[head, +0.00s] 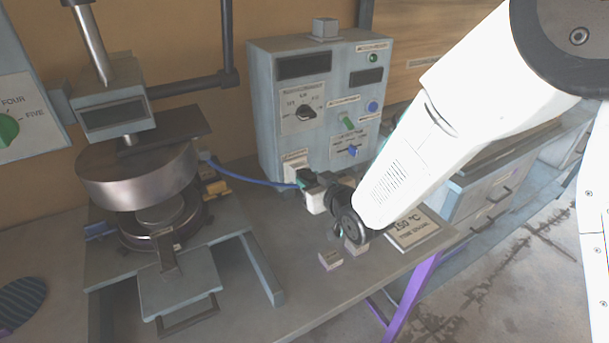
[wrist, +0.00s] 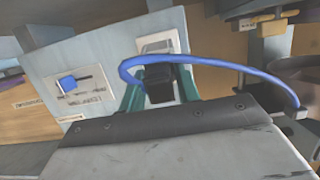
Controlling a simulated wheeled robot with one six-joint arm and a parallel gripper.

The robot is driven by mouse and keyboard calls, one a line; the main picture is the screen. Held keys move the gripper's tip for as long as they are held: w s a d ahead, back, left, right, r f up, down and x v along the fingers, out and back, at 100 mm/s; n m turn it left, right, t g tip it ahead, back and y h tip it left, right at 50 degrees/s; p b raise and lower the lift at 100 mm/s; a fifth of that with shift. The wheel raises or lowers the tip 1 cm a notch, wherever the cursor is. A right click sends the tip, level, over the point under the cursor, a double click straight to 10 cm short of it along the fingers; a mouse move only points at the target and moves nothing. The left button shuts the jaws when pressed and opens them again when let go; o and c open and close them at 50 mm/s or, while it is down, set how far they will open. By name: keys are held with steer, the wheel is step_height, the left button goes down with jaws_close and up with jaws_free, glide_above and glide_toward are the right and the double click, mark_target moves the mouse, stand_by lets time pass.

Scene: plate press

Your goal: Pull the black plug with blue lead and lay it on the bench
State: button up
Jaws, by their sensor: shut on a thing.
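The black plug (wrist: 159,84) sits between the two green fingers of my gripper (wrist: 160,93) in the wrist view, and the gripper is shut on it. Its blue lead (wrist: 215,64) loops from the plug over to the right. Behind the plug is a pale socket plate (wrist: 160,45) on the front of the control box. I cannot tell whether the plug is still seated in the socket. In the head view my gripper (head: 306,180) is at the lower front of the control box (head: 268,110), and it hides the plug. The lead (head: 245,181) runs left to the press.
The press (head: 135,178) stands on the bench (head: 240,304) at left. Small pale blocks (head: 330,260) and a sign reading 150 °C (head: 412,230) lie near the bench's front edge. Bare bench shows between the press tray and the blocks. Drawers (head: 490,205) stand at right.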

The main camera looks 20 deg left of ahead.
steer(key=shift+v, duration=3)
steer(key=shift+r, duration=0.1)
steer(key=shift+w+r, duration=0.1)
steer(key=shift+r, duration=0.15)
steer(key=w+d+f+m+t+h, duration=0.1)
steer(key=w+d, duration=0.2)
steer(key=d, duration=0.3)
steer(key=w+d+f+m+t+h, duration=0.1)
steer(key=w+d+f+m+h, duration=0.1)
steer(key=d, duration=0.5)
steer(key=w+d+f+m+t+h, duration=0.1)
steer(key=w+d+m+t+h, duration=0.1)
steer(key=w+d, duration=0.3)
steer(key=shift+w+d+f, duration=0.1)
steer(key=shift+d+f, duration=0.3)
steer(key=shift+d, duration=0.3)
steer(key=w+d+f+m+t+h, duration=0.1)
steer(key=d+f+m+h, duration=0.2)
steer(key=d, duration=0.8)
steer(key=w+d+f+m+h, duration=0.2)
steer(key=d+h, duration=0.1)
steer(key=d, duration=0.8)
steer(key=s+f, duration=0.6)
steer(key=f, duration=0.1)
